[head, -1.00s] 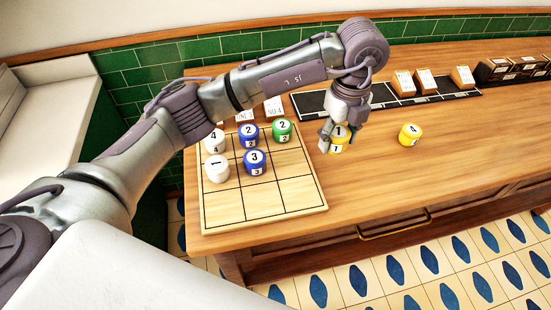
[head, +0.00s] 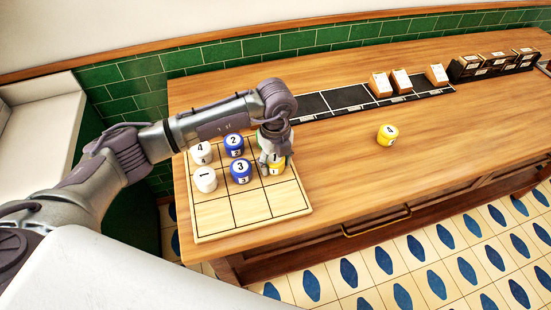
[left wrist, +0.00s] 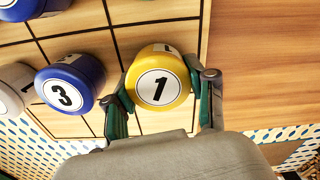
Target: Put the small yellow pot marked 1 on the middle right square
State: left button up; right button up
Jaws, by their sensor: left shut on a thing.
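The small yellow pot marked 1 (head: 278,169) is held by my left gripper (head: 272,161) over the right column of the gridded wooden board (head: 240,208), at about the middle row. In the left wrist view the pot (left wrist: 158,62) sits between the two fingers of the gripper (left wrist: 164,98), near the board's right edge (left wrist: 202,35). I cannot tell whether its base touches the board. A blue pot marked 3 (head: 240,171) stands on the middle square, left of it. My right gripper is not in view.
A white pot marked 1 (head: 205,179) stands middle left. A white pot marked 4 (head: 201,152) and a blue pot marked 2 (head: 234,145) stand in the back row. The front row is empty. Another yellow pot marked 4 (head: 387,134) stands on the counter (head: 350,180).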

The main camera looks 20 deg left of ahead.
aim_at(276, 159)
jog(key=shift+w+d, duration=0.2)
pick_arm(q)
jog(key=shift+f, duration=0.15)
jog(key=o, duration=1.3)
jog(key=shift+c, duration=0.2)
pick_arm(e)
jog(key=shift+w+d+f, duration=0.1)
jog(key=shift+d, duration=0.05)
pick_arm(q)
jog(key=shift+r, duration=0.3)
jog(key=shift+r+b, duration=0.3)
jog(key=shift+r, duration=0.1)
notch_tip(276, 159, up, 11)
jog(key=b, duration=0.2)
jog(key=shift+b, duration=0.35)
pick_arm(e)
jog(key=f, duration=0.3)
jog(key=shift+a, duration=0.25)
